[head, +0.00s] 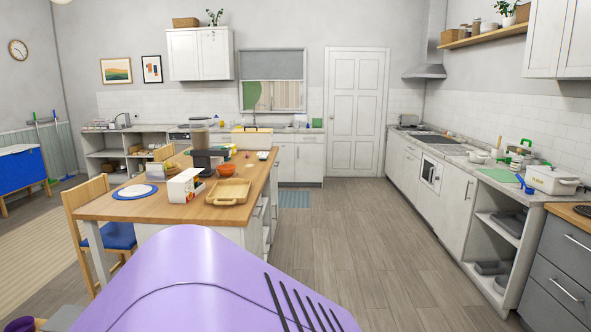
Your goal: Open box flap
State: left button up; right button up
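A small white box (181,189) with red and orange print stands upright on the wooden top of the kitchen island (125,206), near its front edge. Its top edge looks slanted, but the box is too small in view to tell how its flap lies. Neither of my grippers is in view.
A chair (96,190) with a blue seat stands left of the island. The floor (345,240) between island and right-hand counter is clear.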

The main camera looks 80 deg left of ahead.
aim_at(191, 172)
jog(key=u, duration=3.3)
jog(key=i+l+z, duration=0.55)
jog(key=i+z, duration=0.15)
jog(key=i, duration=0.15)
jog(key=i+l+z, duration=0.15)
jog(key=i+z, duration=0.35)
jog(key=i, duration=1.6)
jog(key=i+u, duration=0.2)
jog(key=i, duration=0.3)
jog(key=i+l+u, duration=0.2)
jog(key=i, duration=0.25)
jog(key=i+l+u, duration=0.2)
jog(key=i, duration=0.25)
jog(key=i+l+u, duration=0.25)
jog(key=u, duration=0.2)
jog(key=i+l+u, duration=0.7)
jog(key=l+u, duration=0.25)
jog(key=i+l+u, duration=0.2)
jog(key=l+u, duration=0.25)
